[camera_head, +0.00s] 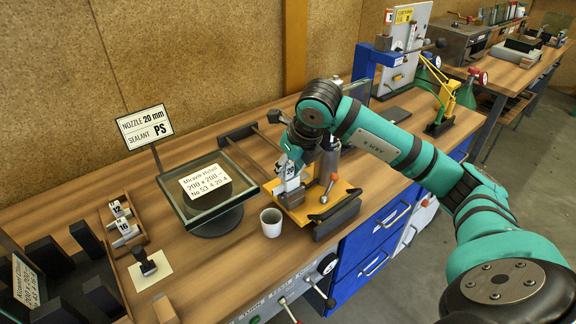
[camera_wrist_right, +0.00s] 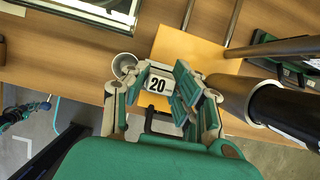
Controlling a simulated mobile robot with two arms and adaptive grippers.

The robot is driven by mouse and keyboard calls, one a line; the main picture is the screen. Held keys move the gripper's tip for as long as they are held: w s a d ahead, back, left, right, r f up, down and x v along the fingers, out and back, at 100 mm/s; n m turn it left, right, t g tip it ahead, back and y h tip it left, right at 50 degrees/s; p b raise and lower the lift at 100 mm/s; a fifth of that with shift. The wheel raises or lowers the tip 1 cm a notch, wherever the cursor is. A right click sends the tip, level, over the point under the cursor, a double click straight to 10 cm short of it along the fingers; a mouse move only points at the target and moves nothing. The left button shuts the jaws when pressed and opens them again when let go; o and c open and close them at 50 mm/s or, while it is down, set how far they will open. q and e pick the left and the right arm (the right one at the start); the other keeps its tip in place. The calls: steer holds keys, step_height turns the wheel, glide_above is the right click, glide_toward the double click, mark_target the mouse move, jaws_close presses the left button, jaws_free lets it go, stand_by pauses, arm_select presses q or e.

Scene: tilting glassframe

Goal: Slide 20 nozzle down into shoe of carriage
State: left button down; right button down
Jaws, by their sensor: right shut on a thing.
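The white nozzle block marked 20 (camera_head: 290,172) is between the fingers of my right gripper (camera_head: 293,160), over the carriage. In the wrist view the nozzle's 20 label (camera_wrist_right: 158,85) faces up between the green-padded fingers (camera_wrist_right: 160,95). My right gripper is shut on it. The carriage (camera_head: 338,197) has an orange-yellow base plate, which also shows in the wrist view (camera_wrist_right: 195,48). The shoe is hidden behind the gripper and nozzle, so I cannot tell whether the nozzle touches it. My left gripper is not in view.
A white cup (camera_head: 271,222) stands close to the left of the carriage. A glass frame (camera_head: 172,190) with a label rests on a round stand. A rack (camera_head: 138,238) holds nozzles 12 and 16. A sign (camera_head: 145,126) reads nozzle 20 mm, sealant PS. Rails (camera_head: 245,156) run behind the carriage.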

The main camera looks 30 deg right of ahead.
steer(key=shift+f+b, duration=1.15)
steer(key=shift+f, duration=0.15)
steer(key=c, duration=1)
jaws_free()
steer(key=v, duration=1.2)
